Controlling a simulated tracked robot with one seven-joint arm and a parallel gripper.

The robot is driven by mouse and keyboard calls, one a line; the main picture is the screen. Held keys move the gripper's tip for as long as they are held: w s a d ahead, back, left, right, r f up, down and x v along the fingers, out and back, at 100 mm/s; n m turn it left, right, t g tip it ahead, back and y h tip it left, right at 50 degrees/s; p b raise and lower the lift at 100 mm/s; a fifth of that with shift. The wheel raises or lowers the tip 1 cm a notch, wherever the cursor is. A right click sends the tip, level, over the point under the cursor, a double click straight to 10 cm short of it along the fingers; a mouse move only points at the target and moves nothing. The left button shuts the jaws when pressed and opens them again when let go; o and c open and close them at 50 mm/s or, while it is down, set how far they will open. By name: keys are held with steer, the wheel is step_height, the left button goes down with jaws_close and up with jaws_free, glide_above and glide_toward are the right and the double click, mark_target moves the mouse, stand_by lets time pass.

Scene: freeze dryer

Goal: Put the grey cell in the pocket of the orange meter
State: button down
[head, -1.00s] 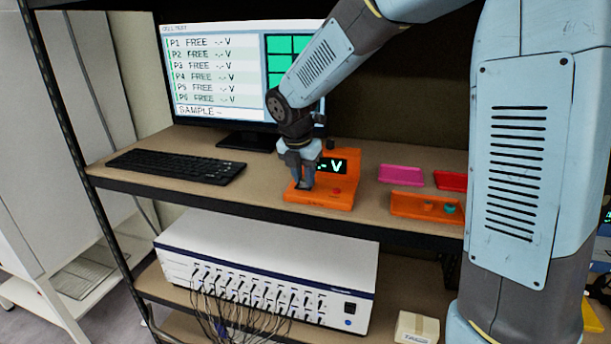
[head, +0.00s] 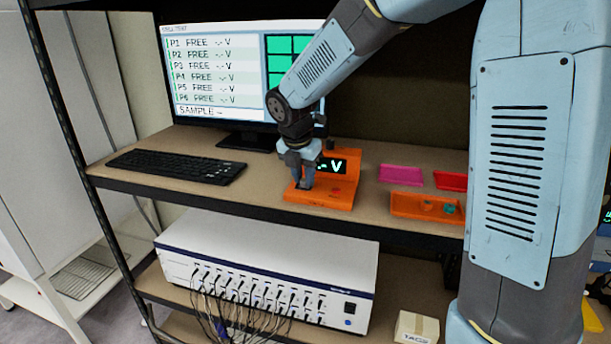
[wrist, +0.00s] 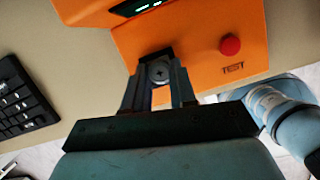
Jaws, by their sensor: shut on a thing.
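The orange meter (head: 345,184) stands on the upper shelf, its display showing "-.- V". It fills the top of the wrist view (wrist: 205,50), with a red button and the word TEST. My gripper (head: 301,185) is low over the left part of the meter's base. In the wrist view my gripper (wrist: 160,82) is shut on the grey cell (wrist: 159,72), whose round end shows between the fingers. The fingertips and cell are at a dark opening, the pocket, in the meter. I cannot tell how deep the cell sits; the fingers hide most of it.
A black keyboard (head: 177,166) lies to the left and a monitor (head: 240,70) stands behind. An orange tray (head: 408,206) with small items, a pink tray (head: 400,174) and a red tray (head: 451,181) lie to the right. A white cabled instrument (head: 268,265) is on the shelf below.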

steer(key=shift+s+f, duration=0.3)
steer(key=shift+f, duration=0.4)
steer(key=c, duration=1)
jaws_free()
steer(key=shift+o, duration=0.9)
steer(key=shift+w+a+r, duration=0.1)
steer(key=shift+a+r, duration=0.05)
steer(key=shift+r, duration=0.35)
steer(key=v, duration=1.3)
steer(key=s+d+r+m+t, duration=0.1)
steer(key=s+d+r+m, duration=0.1)
steer(key=s+d+m, duration=1)
steer(key=s+d+f+m+t, duration=0.1)
steer(key=s+d+m, duration=0.3)
steer(key=m, duration=0.5)
steer(key=s+d+f+m+y, duration=0.1)
steer(key=s+d+f+m, duration=0.1)
steer(key=s+d+m, duration=0.3)
steer(key=m, duration=0.3)
steer(key=shift+s+f+m+t, duration=0.25)
steer(key=shift+s+m+t, duration=0.05)
steer(key=shift+m+t, duration=0.1)
